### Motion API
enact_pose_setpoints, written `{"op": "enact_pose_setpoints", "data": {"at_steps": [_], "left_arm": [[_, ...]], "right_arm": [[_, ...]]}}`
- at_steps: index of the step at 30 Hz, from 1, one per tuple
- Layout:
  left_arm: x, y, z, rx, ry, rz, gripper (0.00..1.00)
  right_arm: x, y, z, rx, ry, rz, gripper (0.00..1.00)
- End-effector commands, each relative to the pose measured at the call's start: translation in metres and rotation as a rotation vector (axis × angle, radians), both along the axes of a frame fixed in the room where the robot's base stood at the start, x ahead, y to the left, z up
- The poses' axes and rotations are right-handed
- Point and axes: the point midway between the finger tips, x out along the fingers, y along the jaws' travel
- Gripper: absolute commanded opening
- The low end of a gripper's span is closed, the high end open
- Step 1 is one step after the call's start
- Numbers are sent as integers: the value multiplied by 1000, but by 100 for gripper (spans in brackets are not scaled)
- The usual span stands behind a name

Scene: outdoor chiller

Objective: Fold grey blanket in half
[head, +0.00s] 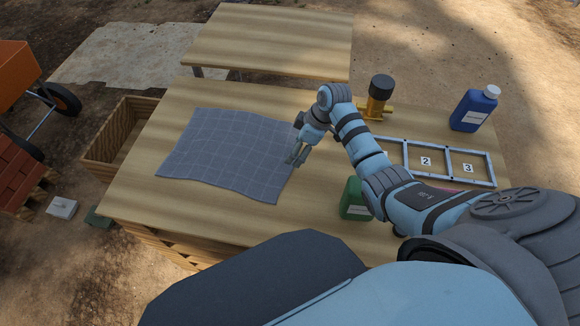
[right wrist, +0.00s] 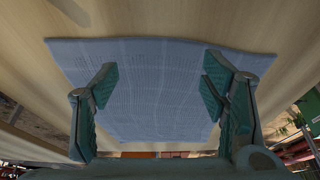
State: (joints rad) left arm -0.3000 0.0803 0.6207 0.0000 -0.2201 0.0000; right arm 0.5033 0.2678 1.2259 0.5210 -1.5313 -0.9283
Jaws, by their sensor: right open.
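The grey blanket (head: 232,153) lies spread flat on the wooden table, with a pale grid pattern and slightly wavy edges. It also shows between and beyond the fingers in the right wrist view (right wrist: 150,90). My right gripper (head: 296,157) is at the blanket's right edge in the head view, pointing down. In the right wrist view its two fingers (right wrist: 160,95) are wide apart with nothing held between them. I cannot tell whether the fingertips touch the cloth. My left gripper is not in view.
On the wooden table (head: 150,190), right of the blanket, are a green bottle (head: 353,200), a numbered frame (head: 447,149), a yellow-and-black device (head: 379,97) and a blue bottle (head: 474,108). A wooden crate (head: 112,135) stands left. A second table (head: 268,42) stands behind.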

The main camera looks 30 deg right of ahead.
Motion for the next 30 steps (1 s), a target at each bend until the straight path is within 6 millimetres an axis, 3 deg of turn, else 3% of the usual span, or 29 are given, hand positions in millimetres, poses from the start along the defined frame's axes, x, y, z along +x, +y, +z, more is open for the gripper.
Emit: {"op": "enact_pose_setpoints", "data": {"at_steps": [1,2,7,24,30], "left_arm": [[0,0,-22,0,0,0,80],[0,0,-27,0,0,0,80],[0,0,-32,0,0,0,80],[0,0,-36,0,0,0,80],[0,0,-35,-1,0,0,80]], "right_arm": [[2,2,-19,1,-1,1,67],[3,4,-23,0,0,1,67],[9,9,-37,0,0,-1,67],[10,11,-43,-1,0,-1,66],[10,11,-42,-2,1,-1,50]]}}
